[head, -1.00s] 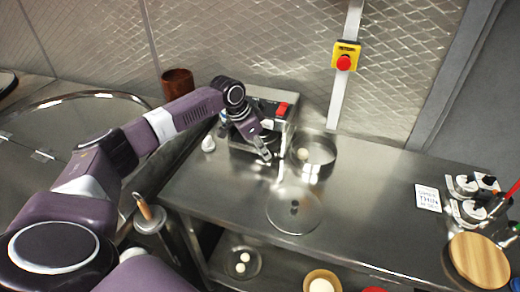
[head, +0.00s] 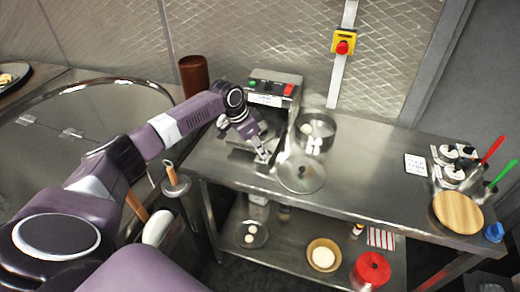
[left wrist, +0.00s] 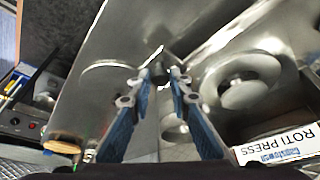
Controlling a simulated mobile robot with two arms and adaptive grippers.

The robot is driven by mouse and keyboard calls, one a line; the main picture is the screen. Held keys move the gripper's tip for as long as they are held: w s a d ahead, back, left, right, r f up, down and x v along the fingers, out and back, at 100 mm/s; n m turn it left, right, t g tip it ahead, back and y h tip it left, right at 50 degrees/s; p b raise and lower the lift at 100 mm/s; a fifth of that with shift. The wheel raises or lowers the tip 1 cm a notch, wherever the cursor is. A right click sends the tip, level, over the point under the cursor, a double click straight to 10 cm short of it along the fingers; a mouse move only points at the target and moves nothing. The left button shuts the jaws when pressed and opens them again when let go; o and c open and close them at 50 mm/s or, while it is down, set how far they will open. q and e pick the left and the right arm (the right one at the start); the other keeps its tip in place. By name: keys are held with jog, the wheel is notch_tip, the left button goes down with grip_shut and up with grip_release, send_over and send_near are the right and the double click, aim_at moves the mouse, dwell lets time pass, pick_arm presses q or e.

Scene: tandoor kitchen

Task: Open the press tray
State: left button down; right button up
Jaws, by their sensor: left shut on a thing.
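The roti press (head: 272,88) stands at the back left of the steel counter, with a red switch on its panel. Its metal tray (head: 238,158) shows below the panel, partly hidden by my left arm. My left gripper (head: 262,156) is at the tray's front right, pointing down. In the left wrist view its fingers (left wrist: 153,74) close around a small dark knob (left wrist: 158,68), which looks like the tray handle. A round press plate (left wrist: 248,88) shows to the right, beside the ROTI PRESS label (left wrist: 280,145). My right gripper is out of view.
A steel pot (head: 318,132) with pale dough stands right of the press. A round lid (head: 300,174) lies close to my left gripper. Spice pots (head: 450,172) and a wooden board (head: 458,212) stand at the right.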

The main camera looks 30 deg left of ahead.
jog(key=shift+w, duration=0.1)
pick_arm(q)
jog(key=c, duration=1.8)
grip_release()
jog(key=shift+o, duration=0.2)
jog(key=shift+r, duration=0.15)
jog(key=v, duration=1.2)
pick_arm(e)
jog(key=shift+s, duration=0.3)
